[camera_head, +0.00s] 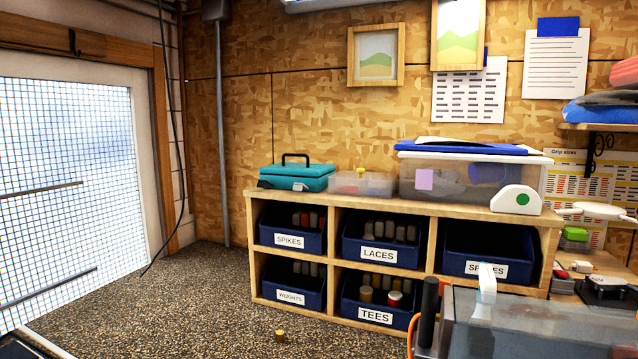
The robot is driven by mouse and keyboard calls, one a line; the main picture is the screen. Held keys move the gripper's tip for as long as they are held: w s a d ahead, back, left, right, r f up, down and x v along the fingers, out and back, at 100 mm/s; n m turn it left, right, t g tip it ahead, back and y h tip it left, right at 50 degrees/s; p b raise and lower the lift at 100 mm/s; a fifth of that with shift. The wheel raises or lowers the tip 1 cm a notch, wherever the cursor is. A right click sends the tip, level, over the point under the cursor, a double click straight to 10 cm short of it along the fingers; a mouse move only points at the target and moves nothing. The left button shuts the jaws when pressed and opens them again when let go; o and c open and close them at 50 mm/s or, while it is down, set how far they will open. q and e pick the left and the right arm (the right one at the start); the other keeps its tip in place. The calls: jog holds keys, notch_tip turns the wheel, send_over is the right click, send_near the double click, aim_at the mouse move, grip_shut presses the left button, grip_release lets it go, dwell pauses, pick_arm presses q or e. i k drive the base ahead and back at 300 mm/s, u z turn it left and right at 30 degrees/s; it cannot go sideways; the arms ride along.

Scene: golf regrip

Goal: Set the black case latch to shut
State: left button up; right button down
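A small black case-like box (606,296) with a paler top sits on the bench at the right edge. It is small in the view, and I cannot make out a latch on it or whether one is open or shut. I cannot tell for sure that it is the black case. Neither of my grippers shows in the head view.
A wooden cubby shelf (335,201) with labelled blue bins stands against the wall. On it are a teal case (297,178) and clear tubs. A clear-sided box (545,320) and a black cylinder (428,312) fill the lower right. Floor at left is mostly clear.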

aim_at(262, 183)
jog(key=z, duration=0.7)
jog(key=i, duration=0.75)
jog(key=u, duration=0.05)
jog(key=k, duration=0.75)
jog(key=u, duration=1.05)
jog(key=i, duration=0.6)
jog(key=z, duration=0.1)
